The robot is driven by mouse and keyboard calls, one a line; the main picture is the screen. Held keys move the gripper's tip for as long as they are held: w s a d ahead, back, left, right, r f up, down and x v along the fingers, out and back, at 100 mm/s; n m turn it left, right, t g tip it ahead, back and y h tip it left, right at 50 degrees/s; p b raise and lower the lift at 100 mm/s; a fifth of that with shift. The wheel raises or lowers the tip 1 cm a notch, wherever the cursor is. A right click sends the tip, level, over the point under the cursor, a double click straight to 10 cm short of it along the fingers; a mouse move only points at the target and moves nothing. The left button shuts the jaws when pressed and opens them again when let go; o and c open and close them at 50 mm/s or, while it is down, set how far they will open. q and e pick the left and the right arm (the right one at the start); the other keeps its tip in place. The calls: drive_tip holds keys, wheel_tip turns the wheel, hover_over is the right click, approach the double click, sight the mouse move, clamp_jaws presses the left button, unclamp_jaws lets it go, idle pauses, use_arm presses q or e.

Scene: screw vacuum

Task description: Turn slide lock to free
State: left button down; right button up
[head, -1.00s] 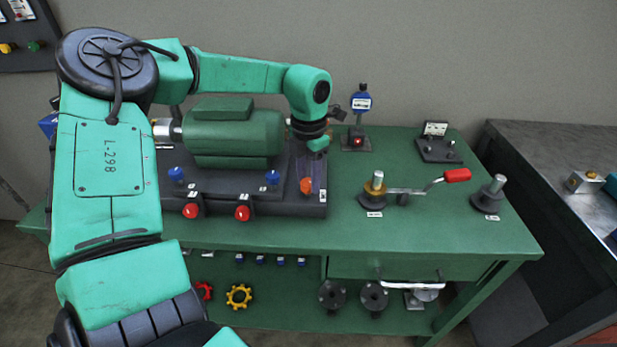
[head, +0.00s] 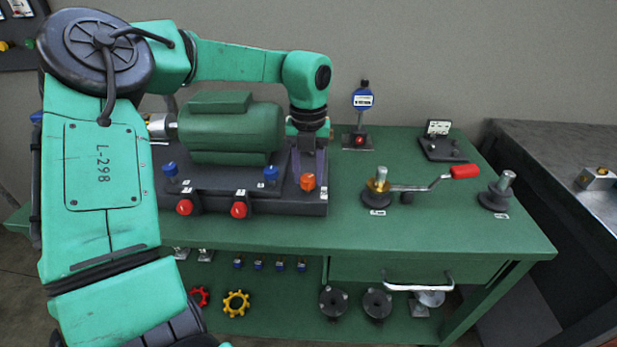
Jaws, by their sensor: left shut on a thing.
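No part in view is clearly marked as the slide lock, so I cannot tell which it is. An orange knob (head: 308,182) sits at the front right of the dark base plate (head: 225,207), which carries the green motor (head: 230,132). My right gripper is not in view.
Two red knobs (head: 239,210) and two blue knobs (head: 271,175) line the base plate. A blue dial gauge (head: 362,99) stands behind. A red-handled lever (head: 465,171) and a post (head: 497,192) stand to the right. The green table's (head: 440,225) front right is clear.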

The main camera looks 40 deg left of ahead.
sight(308, 177)
use_arm(q)
drive_tip(key=n+b, duration=0.1)
drive_tip(key=n, duration=0.3)
drive_tip(key=shift+n, duration=0.3)
drive_tip(key=n+b, duration=0.1)
drive_tip(key=n, duration=0.4)
drive_tip(key=shift+a+r, duration=0.1)
drive_tip(key=shift+c, duration=2.1)
unclamp_jaws()
wheel_tip(308, 177, up, 14)
drive_tip(key=p, duration=0.2)
drive_tip(key=shift+r, duration=0.25)
